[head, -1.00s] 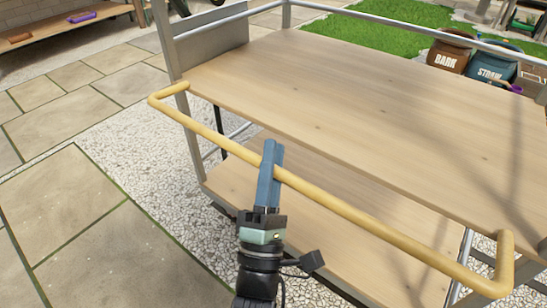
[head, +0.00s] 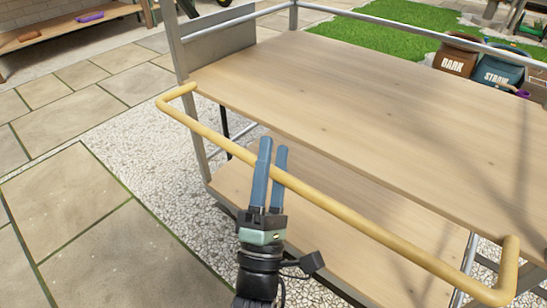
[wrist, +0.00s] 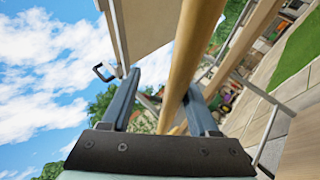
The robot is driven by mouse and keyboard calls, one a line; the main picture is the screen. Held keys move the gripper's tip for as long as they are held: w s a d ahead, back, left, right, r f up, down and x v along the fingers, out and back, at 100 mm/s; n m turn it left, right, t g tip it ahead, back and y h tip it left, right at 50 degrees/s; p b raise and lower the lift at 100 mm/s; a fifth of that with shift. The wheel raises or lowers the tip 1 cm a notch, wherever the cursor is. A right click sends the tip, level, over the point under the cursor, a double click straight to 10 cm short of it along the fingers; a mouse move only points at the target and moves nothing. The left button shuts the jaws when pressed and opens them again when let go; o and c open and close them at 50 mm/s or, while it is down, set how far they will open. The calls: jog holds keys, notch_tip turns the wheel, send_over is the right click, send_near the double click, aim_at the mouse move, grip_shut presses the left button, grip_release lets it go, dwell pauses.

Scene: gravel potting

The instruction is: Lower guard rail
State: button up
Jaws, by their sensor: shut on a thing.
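The yellow guard rail (head: 350,215) is a round U-shaped bar along the near side of a trolley with a wooden top shelf (head: 370,110). Its bent ends reach back toward the trolley at the left and right corners, and it sits close to the height of the top shelf's near edge. My gripper (head: 271,145) is shut on the rail left of its middle, with its blue fingers pointing up. In the wrist view the rail (wrist: 185,65) passes between the two fingers, hiding part of the right finger.
A lower wooden shelf (head: 300,220) lies beneath the rail. Grey metal posts (head: 180,60) frame the trolley. Pale gravel (head: 130,170) and paving are clear at the left.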

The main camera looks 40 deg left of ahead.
jog(key=s+d+f+b, duration=0.1)
jog(key=d+f+b, duration=0.1)
jog(key=f+b, duration=0.2)
jog(key=s+d+f+b, duration=0.2)
jog(key=f+b, duration=0.3)
jog(key=f, duration=0.4)
jog(key=shift+s+d+f+b, duration=0.2)
jog(key=shift+d+b, duration=0.1)
jog(key=shift+d, duration=0.55)
dwell(0.3)
dwell(0.5)
jog(key=p+v, duration=0.4)
jog(key=v, duration=0.9)
jog(key=shift+w, duration=0.1)
